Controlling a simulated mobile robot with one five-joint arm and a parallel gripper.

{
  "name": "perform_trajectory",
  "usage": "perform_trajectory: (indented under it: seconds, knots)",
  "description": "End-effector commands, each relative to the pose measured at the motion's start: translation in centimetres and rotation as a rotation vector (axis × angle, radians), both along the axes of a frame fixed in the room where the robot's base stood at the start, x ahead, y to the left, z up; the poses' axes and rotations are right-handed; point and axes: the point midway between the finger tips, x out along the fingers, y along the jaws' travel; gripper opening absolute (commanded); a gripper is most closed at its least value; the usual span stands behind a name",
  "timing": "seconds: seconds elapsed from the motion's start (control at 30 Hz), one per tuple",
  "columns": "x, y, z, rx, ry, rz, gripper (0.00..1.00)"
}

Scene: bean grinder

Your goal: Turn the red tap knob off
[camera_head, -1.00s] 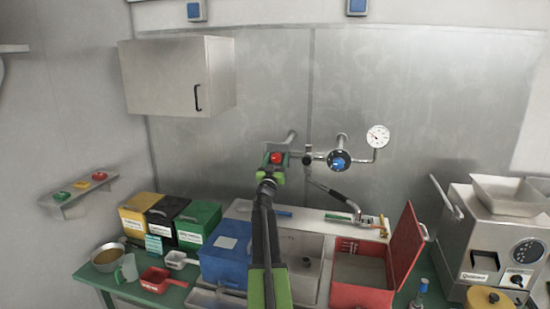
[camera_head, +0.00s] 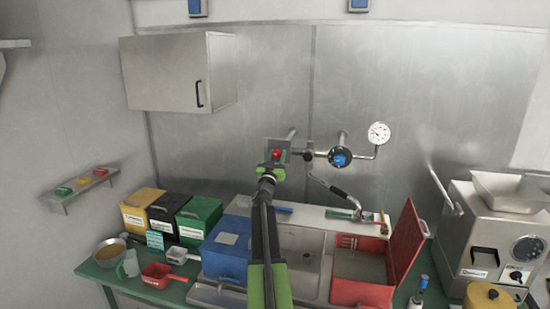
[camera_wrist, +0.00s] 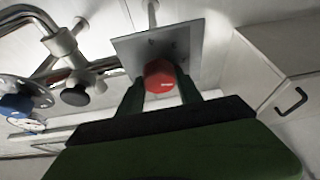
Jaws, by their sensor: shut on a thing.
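The red tap knob (camera_head: 276,155) sits on a grey square plate on the pipework at the back wall. In the wrist view the knob (camera_wrist: 160,76) fills the space between the two dark fingers of my gripper (camera_wrist: 161,90), with the plate (camera_wrist: 190,45) close behind it. A pale mark shows on the knob's face. My gripper (camera_head: 273,164) reaches up to the knob in the head view and is shut on it. The fingers partly hide the knob's sides.
A blue knob (camera_head: 340,157) and a pressure gauge (camera_head: 379,133) are on the pipe to the right. Below stand a blue box (camera_head: 225,252), a sink (camera_head: 301,262) and an open red box (camera_head: 360,292). A steel cabinet (camera_head: 165,75) hangs at upper left.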

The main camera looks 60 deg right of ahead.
Motion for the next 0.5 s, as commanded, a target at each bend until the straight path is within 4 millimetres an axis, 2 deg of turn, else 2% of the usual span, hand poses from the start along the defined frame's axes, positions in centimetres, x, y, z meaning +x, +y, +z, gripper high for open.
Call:
perform_trajectory:
  seconds: [0.27,0.5]
  knots:
    - [-0.23,-0.63,0.25,0.047,-0.149,-0.006,0.01]
    - [-0.28,-0.67,0.33,0.114,-0.359,-0.007,0.02]
